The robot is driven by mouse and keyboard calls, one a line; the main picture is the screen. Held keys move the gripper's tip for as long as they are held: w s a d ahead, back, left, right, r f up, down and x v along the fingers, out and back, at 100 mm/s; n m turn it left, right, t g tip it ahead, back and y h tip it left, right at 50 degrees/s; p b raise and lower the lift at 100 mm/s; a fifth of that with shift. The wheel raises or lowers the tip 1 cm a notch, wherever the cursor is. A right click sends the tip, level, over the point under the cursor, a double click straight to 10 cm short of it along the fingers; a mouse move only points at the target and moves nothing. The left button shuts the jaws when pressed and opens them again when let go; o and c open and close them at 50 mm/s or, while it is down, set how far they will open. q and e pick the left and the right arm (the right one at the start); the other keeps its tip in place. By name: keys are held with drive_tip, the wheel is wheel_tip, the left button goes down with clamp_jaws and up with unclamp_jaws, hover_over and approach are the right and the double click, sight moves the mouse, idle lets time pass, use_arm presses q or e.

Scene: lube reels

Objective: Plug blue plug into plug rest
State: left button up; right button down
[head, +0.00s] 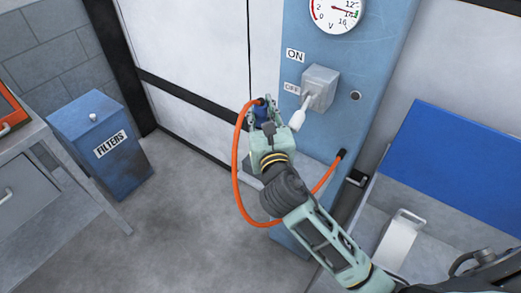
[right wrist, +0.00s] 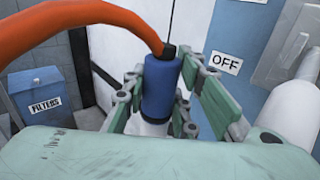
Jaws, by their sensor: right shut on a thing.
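The blue plug (head: 261,110) is between the fingers of my right gripper (head: 264,119), in front of the blue panel's left edge. In the right wrist view the blue plug (right wrist: 161,90) stands nearly upright between the two linked fingers, with its black cable end up. An orange cable (head: 236,165) loops from it down behind my right arm to a black fitting (head: 342,154) low on the panel. A small round dark fitting (head: 355,96) sits on the panel right of the switch; I cannot tell whether it is the plug rest. My left gripper is out of view.
A grey switch box (head: 320,86) with a white-tipped lever (head: 297,120) is close to the right of my gripper, beside the OFF label (right wrist: 226,63). A gauge (head: 337,12) is above. A blue FILTERS bin (head: 100,150) stands left. Floor between is clear.

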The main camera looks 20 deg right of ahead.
wheel_tip(320, 180, down, 5)
drive_tip(key=shift+s+b, duration=0.1)
drive_tip(key=shift+b, duration=0.4)
wheel_tip(320, 180, down, 3)
drive_tip(key=shift+r+b, duration=0.15)
drive_tip(key=shift+b, duration=0.25)
drive_tip(key=shift+f, duration=0.25)
wheel_tip(320, 180, down, 3)
drive_tip(key=shift+f+b, duration=0.2)
drive_tip(key=shift+b, duration=0.6)
drive_tip(key=shift+f, duration=0.65)
drive_tip(key=c, duration=1.4)
unclamp_jaws()
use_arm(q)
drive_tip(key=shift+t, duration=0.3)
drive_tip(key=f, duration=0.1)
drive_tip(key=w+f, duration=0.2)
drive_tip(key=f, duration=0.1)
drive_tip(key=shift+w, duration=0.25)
